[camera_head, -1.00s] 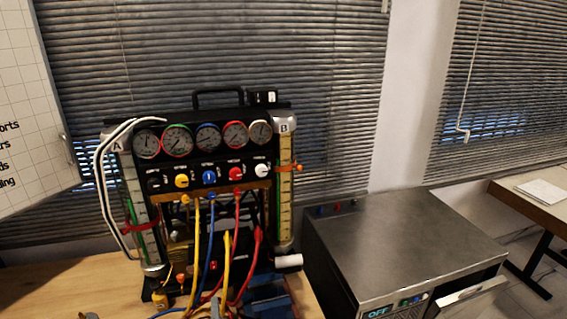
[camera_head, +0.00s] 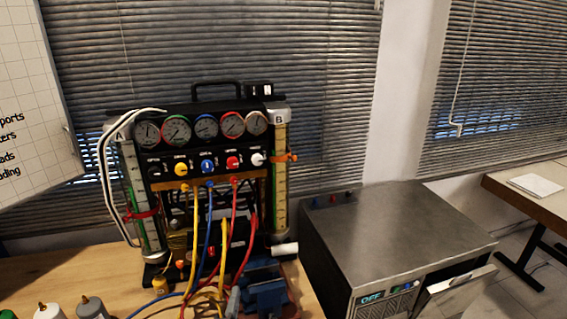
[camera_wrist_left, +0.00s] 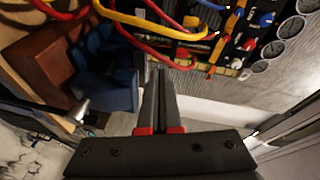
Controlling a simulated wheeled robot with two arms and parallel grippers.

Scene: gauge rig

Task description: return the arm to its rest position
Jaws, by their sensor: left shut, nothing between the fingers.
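My left gripper (camera_wrist_left: 158,72) shows in the wrist view with its two dark fingers together and nothing between them. Its fingers, red at the base, point toward the rig's hoses and a blue vise. In the head view I cannot clearly make out this gripper among the hoses and dark parts. The gauge rig (camera_head: 203,148) stands on the wooden bench with a row of round gauges, coloured knobs and yellow, blue and red hoses. My right gripper is in neither view.
The blue vise (camera_head: 267,292) sits at the rig's lower right. Bottles (camera_head: 91,307) stand at the bench's front left. A grey metal cabinet (camera_head: 395,240) with an OFF display is to the right. The bench (camera_head: 60,275) left of the rig is mostly bare.

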